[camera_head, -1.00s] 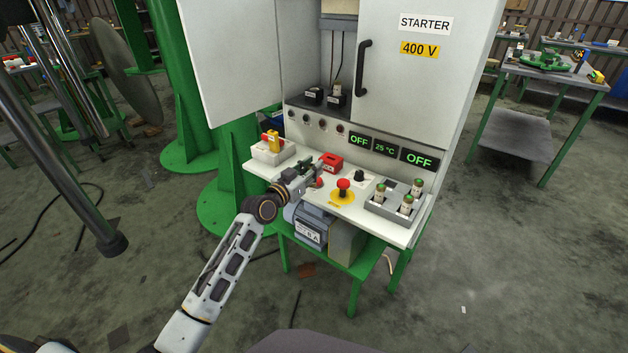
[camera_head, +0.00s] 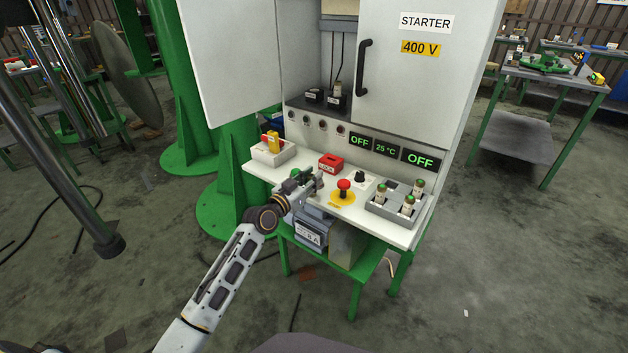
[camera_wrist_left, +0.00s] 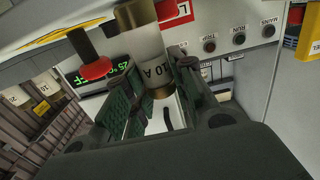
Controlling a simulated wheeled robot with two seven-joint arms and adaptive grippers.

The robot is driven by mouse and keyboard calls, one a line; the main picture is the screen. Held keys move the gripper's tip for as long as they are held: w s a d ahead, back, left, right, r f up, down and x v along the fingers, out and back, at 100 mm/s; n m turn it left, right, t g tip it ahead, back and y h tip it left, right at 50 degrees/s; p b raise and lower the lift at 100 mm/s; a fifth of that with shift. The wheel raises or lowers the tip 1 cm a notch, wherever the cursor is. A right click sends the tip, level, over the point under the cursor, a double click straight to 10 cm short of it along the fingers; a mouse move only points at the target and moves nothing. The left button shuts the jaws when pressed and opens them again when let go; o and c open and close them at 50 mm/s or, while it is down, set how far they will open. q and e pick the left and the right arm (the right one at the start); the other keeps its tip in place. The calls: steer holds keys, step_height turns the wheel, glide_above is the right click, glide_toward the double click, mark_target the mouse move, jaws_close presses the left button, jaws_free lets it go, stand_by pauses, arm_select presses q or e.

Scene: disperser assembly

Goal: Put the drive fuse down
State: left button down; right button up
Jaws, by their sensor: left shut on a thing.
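My left gripper (camera_head: 312,184) is over the front part of the white panel shelf, left of the red mushroom button (camera_head: 344,185). In the left wrist view its fingers (camera_wrist_left: 160,95) are shut on a fuse (camera_wrist_left: 150,62) with a white body marked 10 A and brass caps. Most of the fuse is hidden by the gripper in the head view. I cannot tell whether the fuse touches the shelf. A grey tray (camera_head: 374,208) at the right of the shelf holds several upright fuses (camera_head: 408,204). My right gripper is not in view.
A red lock box (camera_head: 331,163), a black knob (camera_head: 360,178) and a yellow-red switch (camera_head: 272,142) on a white box stand on the shelf (camera_head: 395,236). The starter cabinet (camera_head: 415,90) rises behind, with two black holders (camera_head: 336,102) inside.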

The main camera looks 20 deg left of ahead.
arm_select(q)
steer(key=shift+f, duration=0.15)
steer(key=c, duration=1.2)
jaws_free()
steer(key=shift+r, duration=0.2)
